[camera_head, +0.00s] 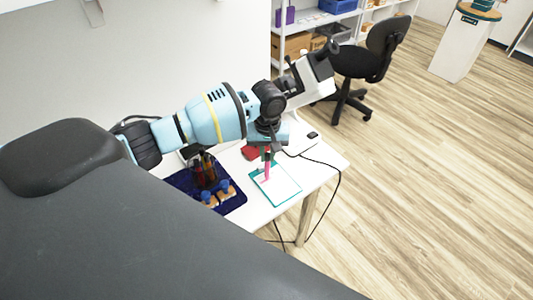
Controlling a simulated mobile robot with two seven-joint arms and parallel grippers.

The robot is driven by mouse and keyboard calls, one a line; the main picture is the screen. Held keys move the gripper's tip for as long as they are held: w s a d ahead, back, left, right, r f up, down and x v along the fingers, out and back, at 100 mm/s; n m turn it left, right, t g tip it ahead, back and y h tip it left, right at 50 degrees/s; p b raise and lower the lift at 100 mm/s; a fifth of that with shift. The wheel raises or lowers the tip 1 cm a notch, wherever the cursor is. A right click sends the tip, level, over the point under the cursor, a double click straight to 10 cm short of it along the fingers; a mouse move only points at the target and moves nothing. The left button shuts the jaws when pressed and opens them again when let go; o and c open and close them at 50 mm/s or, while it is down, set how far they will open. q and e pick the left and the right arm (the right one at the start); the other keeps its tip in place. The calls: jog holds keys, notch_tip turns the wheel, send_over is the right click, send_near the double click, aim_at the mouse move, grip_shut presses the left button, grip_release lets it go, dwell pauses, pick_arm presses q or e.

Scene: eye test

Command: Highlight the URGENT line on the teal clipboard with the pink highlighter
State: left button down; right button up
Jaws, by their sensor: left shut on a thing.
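The teal clipboard (285,197) lies on the white table with a white sheet on it. My left gripper (268,155) is above the clipboard's far left part, pointing down. It is shut on the pink highlighter (267,171), which hangs roughly upright with its lower end over or on the sheet. I cannot tell whether its tip touches the paper. The URGENT line is too small to read. My right gripper is not in view.
Left of the clipboard, a dark blue mat (236,203) bears a dark pen holder (204,172) and small blue-topped items (226,187). A red object (250,152) lies behind the clipboard. A black cable hangs over the table's right edge. A black office chair (372,60) stands beyond.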

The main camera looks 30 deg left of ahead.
pick_arm(q)
jog(key=shift+w+d, duration=0.15)
jog(key=shift+w, duration=0.05)
jog(key=shift+w+d, duration=0.15)
jog(key=shift+w, duration=0.2)
jog(key=shift+w+d, duration=0.1)
jog(key=shift+w, duration=0.05)
jog(key=shift+w+d+r, duration=0.1)
jog(key=shift+w, duration=0.2)
jog(key=shift+w, duration=0.15)
